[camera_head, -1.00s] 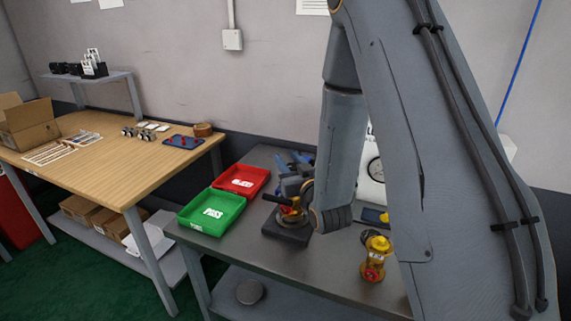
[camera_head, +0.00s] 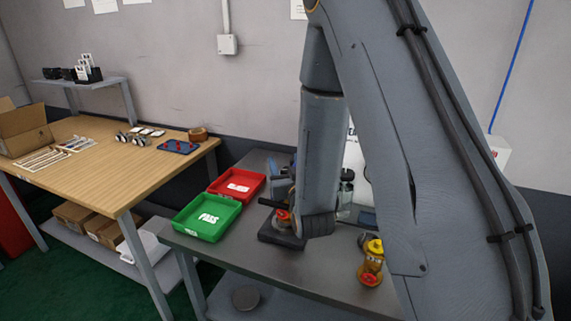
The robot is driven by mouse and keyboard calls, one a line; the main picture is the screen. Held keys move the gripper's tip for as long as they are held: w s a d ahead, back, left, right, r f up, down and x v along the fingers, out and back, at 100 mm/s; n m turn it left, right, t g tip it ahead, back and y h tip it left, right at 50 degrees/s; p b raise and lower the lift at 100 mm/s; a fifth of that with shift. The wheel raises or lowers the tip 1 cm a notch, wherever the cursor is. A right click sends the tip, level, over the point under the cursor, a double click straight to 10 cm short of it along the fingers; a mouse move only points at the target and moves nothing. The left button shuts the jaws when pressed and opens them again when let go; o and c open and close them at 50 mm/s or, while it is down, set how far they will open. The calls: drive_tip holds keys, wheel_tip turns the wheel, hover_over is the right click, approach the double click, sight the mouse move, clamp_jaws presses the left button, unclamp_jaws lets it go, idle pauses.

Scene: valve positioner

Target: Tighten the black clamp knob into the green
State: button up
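A small fixture on a dark base (camera_head: 281,237) stands on the grey bench, with a red and orange part (camera_head: 283,216) on it. A black bar or handle (camera_head: 268,203) sticks out to the left of this part; I cannot tell whether it belongs to the clamp knob. My arm's lower link hangs in front of the fixture's right side and hides much of it. My gripper's fingers cannot be made out behind the link, so their opening and any contact are hidden. No green scale or mark is readable on the fixture.
A green tray (camera_head: 207,232) and a red tray (camera_head: 250,178) lie left of the fixture. A yellow valve body (camera_head: 372,262) stands at right, near the bench's front edge. A wooden table (camera_head: 90,170) stands farther left. Bare bench top lies in front of the fixture.

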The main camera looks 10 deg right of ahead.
drive_tip(key=s+b, duration=0.1)
drive_tip(key=s, duration=0.4)
drive_tip(key=shift+s+f+b, duration=0.1)
drive_tip(key=shift+s+b, duration=0.2)
drive_tip(key=shift+s, duration=0.05)
drive_tip(key=shift+s+p, duration=0.35)
drive_tip(key=shift+p, duration=0.35)
drive_tip(key=shift+s+p, duration=0.6)
drive_tip(key=shift+s, duration=0.15)
